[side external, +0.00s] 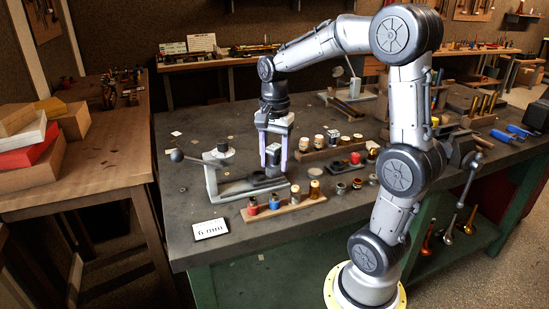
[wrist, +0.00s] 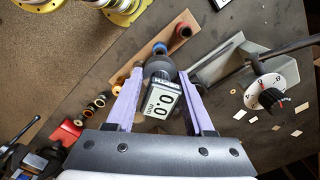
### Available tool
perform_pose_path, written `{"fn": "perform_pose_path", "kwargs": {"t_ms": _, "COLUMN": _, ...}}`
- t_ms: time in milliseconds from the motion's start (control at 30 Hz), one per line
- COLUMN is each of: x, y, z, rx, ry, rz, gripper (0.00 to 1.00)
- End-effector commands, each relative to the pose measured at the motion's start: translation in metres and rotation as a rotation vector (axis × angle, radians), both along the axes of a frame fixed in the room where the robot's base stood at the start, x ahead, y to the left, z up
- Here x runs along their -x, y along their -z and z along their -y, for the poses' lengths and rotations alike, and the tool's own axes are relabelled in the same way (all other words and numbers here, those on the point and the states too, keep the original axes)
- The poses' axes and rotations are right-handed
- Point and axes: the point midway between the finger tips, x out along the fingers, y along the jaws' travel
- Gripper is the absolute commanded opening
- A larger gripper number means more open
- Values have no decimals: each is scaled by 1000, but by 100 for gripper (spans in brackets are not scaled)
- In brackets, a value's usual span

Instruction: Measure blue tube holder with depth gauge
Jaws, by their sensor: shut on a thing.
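My gripper (side external: 273,160) is shut on the depth gauge (side external: 273,155), a small box with a display, between its purple fingers. In the wrist view the gauge (wrist: 161,101) reads 0.0 mm, and a round dark part shows at its far end. The blue tube holder (side external: 274,201) stands upright in a wooden rack (side external: 292,209), beside a red one (side external: 253,205). In the wrist view the blue holder (wrist: 160,48) is just beyond the gauge and partly hidden. In the side view the gauge is behind the rack, apart from the blue holder.
A grey metal fixture with a lever (side external: 215,172) stands close to my gripper; its dial (wrist: 268,92) shows in the wrist view. A card reading 6 mm (side external: 210,229) lies at the front. Other racks and small parts (side external: 330,142) stand to the right.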

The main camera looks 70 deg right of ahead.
Motion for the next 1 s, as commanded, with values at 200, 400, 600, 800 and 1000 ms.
{"fn": "perform_pose_path", "kwargs": {"t_ms": 200, "x": 0, "y": 17, "z": 0, "rx": -1, "ry": 0, "rz": -3, "gripper": 0}}
{"fn": "perform_pose_path", "kwargs": {"t_ms": 400, "x": 0, "y": 33, "z": 0, "rx": -1, "ry": 0, "rz": -2, "gripper": 0}}
{"fn": "perform_pose_path", "kwargs": {"t_ms": 600, "x": 0, "y": 43, "z": 0, "rx": -1, "ry": 0, "rz": -2, "gripper": 0}}
{"fn": "perform_pose_path", "kwargs": {"t_ms": 800, "x": 0, "y": 46, "z": 0, "rx": 0, "ry": 0, "rz": -1, "gripper": 0}}
{"fn": "perform_pose_path", "kwargs": {"t_ms": 1000, "x": 0, "y": 45, "z": 0, "rx": 0, "ry": 0, "rz": 0, "gripper": 0}}
